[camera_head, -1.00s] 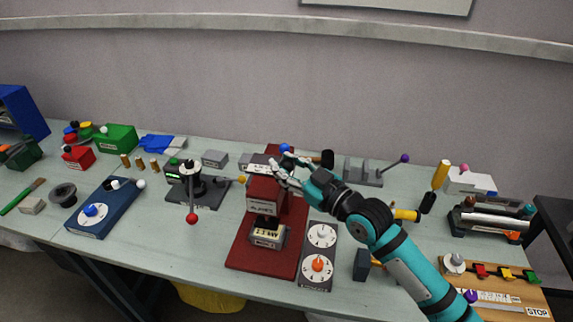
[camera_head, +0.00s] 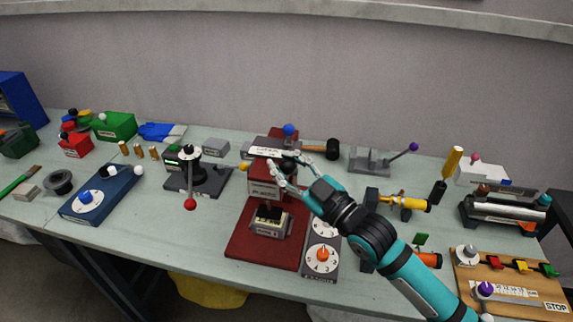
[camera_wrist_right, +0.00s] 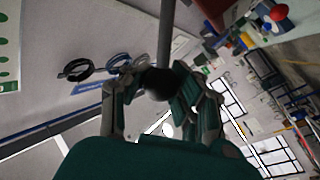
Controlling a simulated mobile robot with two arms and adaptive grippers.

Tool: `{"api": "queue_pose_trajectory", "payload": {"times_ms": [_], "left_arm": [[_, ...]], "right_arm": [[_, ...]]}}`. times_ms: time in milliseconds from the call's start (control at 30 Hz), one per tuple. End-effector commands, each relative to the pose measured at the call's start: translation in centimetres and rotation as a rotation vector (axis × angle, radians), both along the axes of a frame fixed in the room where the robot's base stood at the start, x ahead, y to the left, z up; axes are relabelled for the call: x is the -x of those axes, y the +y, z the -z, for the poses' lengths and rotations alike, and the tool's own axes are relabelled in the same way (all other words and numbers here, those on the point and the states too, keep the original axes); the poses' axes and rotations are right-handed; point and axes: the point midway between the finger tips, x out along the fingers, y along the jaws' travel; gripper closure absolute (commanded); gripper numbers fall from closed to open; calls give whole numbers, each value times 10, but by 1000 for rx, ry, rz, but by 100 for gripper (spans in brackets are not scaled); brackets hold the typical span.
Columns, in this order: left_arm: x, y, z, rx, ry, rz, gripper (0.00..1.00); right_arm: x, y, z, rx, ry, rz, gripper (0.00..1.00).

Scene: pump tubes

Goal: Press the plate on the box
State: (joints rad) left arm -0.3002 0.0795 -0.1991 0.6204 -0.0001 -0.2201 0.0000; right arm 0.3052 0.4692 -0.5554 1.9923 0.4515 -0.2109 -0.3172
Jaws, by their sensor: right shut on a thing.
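The red press (camera_head: 240,243) stands mid-table, with a labelled dark red head (camera_head: 264,187) above its base. A small pale labelled box (camera_head: 268,227) sits on the base under the head, with a dark piece on its top. I cannot tell whether the head touches it. My right gripper (camera_head: 283,166) is beside the upper part of the press, above the box. In the right wrist view, its fingers are shut around a black ball knob (camera_wrist_right: 158,84), with a grey rod (camera_wrist_right: 166,35) running from it. My left gripper is out of view.
A dial panel (camera_head: 321,262) lies right of the press, partly under my right arm. A lever device with a red ball (camera_head: 190,204) stands to the left. A black-headed mallet (camera_head: 332,150) lies behind.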

Motion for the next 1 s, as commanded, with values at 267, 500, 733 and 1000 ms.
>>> {"api": "queue_pose_trajectory", "payload": {"times_ms": [267, 500, 733, 1000], "left_arm": [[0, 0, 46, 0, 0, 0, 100], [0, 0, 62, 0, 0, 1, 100], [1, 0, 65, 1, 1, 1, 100], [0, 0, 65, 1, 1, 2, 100]], "right_arm": [[16, 4, 28, 58, -171, 1, 100], [23, 6, 35, 87, -259, 1, 100], [24, 7, 36, 97, -287, 2, 100], [24, 7, 35, 97, -288, 2, 100]]}}
